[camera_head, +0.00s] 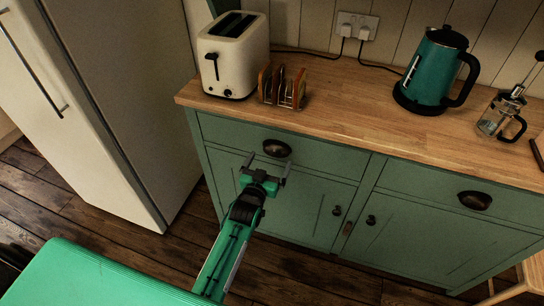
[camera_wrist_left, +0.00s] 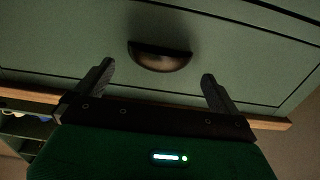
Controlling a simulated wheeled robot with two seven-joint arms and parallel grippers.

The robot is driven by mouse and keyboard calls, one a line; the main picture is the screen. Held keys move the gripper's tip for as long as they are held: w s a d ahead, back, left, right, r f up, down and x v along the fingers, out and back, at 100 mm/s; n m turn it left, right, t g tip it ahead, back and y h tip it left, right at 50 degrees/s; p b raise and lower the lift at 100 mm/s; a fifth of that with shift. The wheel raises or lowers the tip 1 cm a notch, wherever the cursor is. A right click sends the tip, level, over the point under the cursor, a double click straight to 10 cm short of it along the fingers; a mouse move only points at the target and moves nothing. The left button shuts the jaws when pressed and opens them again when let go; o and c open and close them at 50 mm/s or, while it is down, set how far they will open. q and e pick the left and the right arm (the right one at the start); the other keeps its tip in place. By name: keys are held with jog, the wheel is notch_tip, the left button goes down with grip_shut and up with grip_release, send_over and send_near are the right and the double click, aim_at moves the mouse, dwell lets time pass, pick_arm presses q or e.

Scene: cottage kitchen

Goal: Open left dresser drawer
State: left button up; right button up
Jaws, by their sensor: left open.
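The green dresser's left drawer (camera_head: 225,132) is shut, with its front flush with the cabinet. Its dark cup handle (camera_head: 277,148) is at the middle of the drawer front. My left gripper (camera_head: 268,160) is open and empty, just in front of the drawer and close to the handle. In the left wrist view the cup handle (camera_wrist_left: 160,56) lies ahead of the gap between the two fingers (camera_wrist_left: 157,78), and nothing is between the fingertips. The fingers appear apart from the handle. My right gripper is not in view.
The wooden worktop (camera_head: 345,118) carries a cream toaster (camera_head: 232,55), a toast rack (camera_head: 283,87), a teal kettle (camera_head: 435,70) and a French press (camera_head: 500,115). A pale fridge (camera_head: 110,90) stands left. The right drawer (camera_head: 430,183) is shut. A wooden stool (camera_head: 535,275) is at lower right.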

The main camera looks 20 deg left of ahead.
aim_at(273, 154)
pick_arm(q)
jog(key=w, duration=0.2)
jog(key=shift+w, duration=0.5)
jog(key=c, duration=1.2)
